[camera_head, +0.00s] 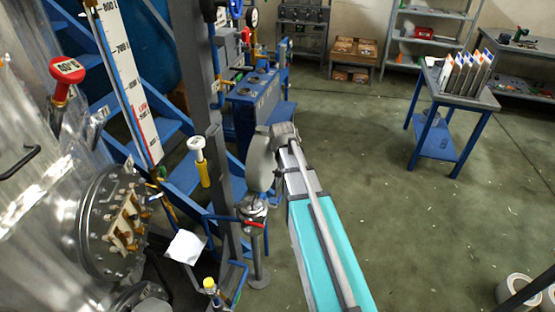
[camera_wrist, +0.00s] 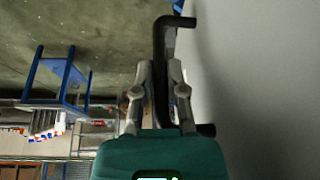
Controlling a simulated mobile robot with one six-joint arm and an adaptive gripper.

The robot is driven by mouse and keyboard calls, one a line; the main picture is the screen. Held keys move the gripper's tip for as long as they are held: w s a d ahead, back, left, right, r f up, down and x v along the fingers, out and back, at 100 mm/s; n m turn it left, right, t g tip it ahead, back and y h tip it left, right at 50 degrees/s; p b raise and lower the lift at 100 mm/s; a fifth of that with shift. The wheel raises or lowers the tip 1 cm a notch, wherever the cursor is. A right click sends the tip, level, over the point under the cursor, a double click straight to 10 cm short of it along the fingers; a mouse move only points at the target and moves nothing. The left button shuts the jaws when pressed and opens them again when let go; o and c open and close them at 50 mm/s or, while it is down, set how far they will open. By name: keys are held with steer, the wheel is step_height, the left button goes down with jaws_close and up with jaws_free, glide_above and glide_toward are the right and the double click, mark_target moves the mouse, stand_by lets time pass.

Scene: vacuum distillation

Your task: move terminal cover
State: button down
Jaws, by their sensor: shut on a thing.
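The terminal cover, a round grey disc, (camera_head: 261,165) hangs in the air at the end of my arm, seen near the middle of the head view. My gripper (camera_wrist: 160,82) is shut on the cover's black bent handle (camera_wrist: 162,45) in the wrist view. The cover's smooth grey face (camera_wrist: 265,80) fills the right of that view. In the head view my gripper (camera_head: 281,133) is small and partly hidden. The round bolted terminal flange (camera_head: 95,237) on the metal vessel is uncovered at the left, with brass-coloured terminals (camera_head: 125,222) showing. The cover is apart from it.
Blue stairs (camera_head: 175,130) are behind. A blue table (camera_head: 465,97) with upright binders stands at the right. Open green floor (camera_head: 400,220) lies right of my arm.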

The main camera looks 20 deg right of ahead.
steer(key=shift+w+a, duration=0.1)
steer(key=shift+a, duration=0.3)
steer(key=shift+w+a, duration=0.45)
steer(key=shift+a, duration=0.1)
steer(key=w+a+f+b, duration=0.2)
steer(key=w+a, duration=0.6)
steer(key=a, duration=0.3)
steer(key=shift+w+a+f+b, duration=0.25)
steer(key=shift+w+f+b, duration=0.05)
steer(key=shift+w+f, duration=0.05)
stand_by(1.6)
stand_by(0.3)
steer(key=c, duration=0.6)
jaws_free()
